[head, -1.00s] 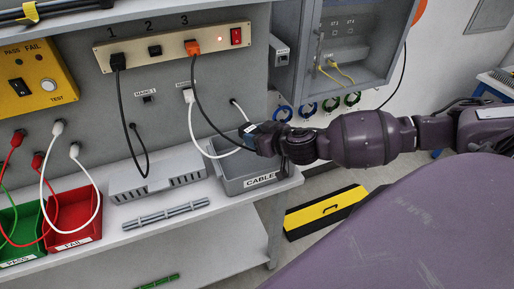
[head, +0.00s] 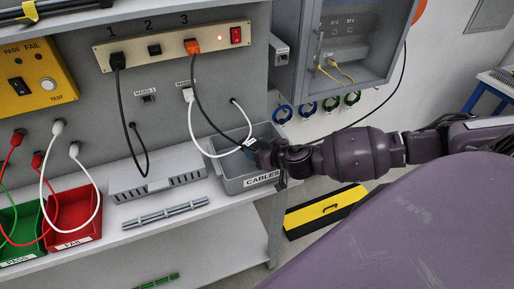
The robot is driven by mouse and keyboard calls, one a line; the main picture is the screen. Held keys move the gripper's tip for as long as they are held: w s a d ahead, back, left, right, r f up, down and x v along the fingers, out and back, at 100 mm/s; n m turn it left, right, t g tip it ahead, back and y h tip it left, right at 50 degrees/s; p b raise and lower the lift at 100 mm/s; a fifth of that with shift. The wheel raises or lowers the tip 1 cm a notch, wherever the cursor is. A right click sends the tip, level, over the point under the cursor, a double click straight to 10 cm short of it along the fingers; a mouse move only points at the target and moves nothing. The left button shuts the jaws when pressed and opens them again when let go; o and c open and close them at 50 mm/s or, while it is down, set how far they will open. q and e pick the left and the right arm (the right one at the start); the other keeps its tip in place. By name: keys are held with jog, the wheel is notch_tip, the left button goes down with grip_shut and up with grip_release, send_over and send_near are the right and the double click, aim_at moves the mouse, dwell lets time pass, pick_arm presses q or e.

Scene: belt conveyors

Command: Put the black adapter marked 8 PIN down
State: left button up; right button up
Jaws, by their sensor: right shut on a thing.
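My right gripper (head: 259,153) is at the right part of the grey bin labelled CABLES (head: 230,186), low at its opening. It is shut on a small dark piece with a white label, the black adapter (head: 250,143). The marking on it is too small to read, and the gripper's fingers are mostly hidden. A black cable runs from the orange plug (head: 192,47) at socket 3 down to the held adapter. My left gripper is not in view.
A white cable (head: 197,135) loops from the panel down to the bin. A grey slotted box (head: 155,182) stands left of the bin on the shelf. Red (head: 72,216) and green (head: 20,226) bins stand further left.

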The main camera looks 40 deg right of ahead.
jog(key=shift+f, duration=0.4)
jog(key=o, duration=0.9)
jog(key=shift+o, duration=0.2)
jog(key=shift+r+p, duration=0.3)
jog(key=shift+r, duration=0.25)
jog(key=b+v, duration=0.2)
jog(key=v, duration=1)
jog(key=s+a+f+h, duration=0.1)
jog(key=s+a+f, duration=0.3)
jog(key=f, duration=0.5)
jog(key=s+a+f+m+g+h, duration=0.1)
jog(key=s+a+f, duration=0.3)
jog(key=f, duration=0.5)
jog(key=shift+s+f+g, duration=0.3)
jog(key=shift+s+f, duration=0.05)
jog(key=shift+s, duration=0.8)
